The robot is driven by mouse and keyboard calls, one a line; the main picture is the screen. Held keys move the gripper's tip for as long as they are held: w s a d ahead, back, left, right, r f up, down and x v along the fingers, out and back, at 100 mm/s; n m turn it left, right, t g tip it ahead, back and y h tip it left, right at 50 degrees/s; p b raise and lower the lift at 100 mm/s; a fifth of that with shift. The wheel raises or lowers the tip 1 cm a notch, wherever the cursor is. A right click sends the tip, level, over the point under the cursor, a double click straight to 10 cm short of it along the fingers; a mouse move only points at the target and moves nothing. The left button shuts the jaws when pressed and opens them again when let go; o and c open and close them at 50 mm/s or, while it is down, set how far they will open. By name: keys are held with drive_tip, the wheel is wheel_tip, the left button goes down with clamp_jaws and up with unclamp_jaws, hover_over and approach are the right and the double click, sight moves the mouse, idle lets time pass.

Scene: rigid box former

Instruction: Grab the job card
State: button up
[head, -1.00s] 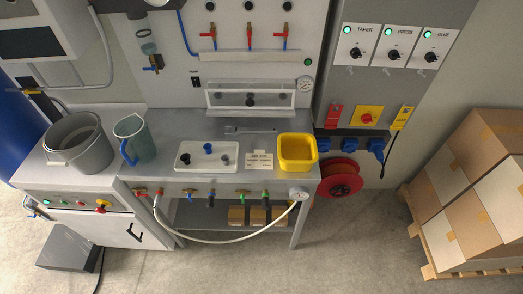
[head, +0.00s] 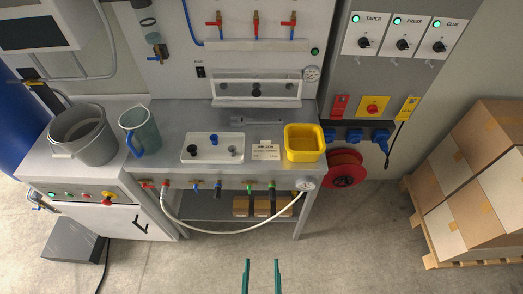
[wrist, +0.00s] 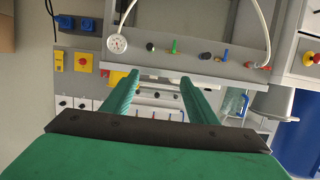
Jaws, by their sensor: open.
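The job card (head: 266,151) is a small pale card with dark print. My gripper (head: 262,262) shows at the bottom of the head view as two green fingers, open and empty, well short of the bench. In the wrist view the green fingers (wrist: 155,85) are apart with nothing between them. I cannot make out the card in the wrist view.
A yellow bin (head: 304,157) stands just right of the card, and a white tray (head: 200,155) with several knobs is to its left. A grey bucket (head: 96,151) and a jug (head: 150,128) are further left. A white hose (head: 228,232) hangs along the bench front.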

drive_tip(key=w, duration=0.9)
drive_tip(key=g, duration=0.1)
approach(266, 142)
drive_tip(key=shift+w+a, duration=0.15)
drive_tip(key=shift+w, duration=0.45)
drive_tip(key=shift+w+a, duration=0.15)
drive_tip(key=shift+w, duration=0.5)
drive_tip(key=shift+d+f+x, duration=0.15)
drive_tip(key=shift+x, duration=1.3)
drive_tip(key=shift+d+f+x, duration=0.1)
drive_tip(key=shift+x, duration=1.35)
drive_tip(key=shift+s, duration=0.1)
drive_tip(key=c, duration=1.1)
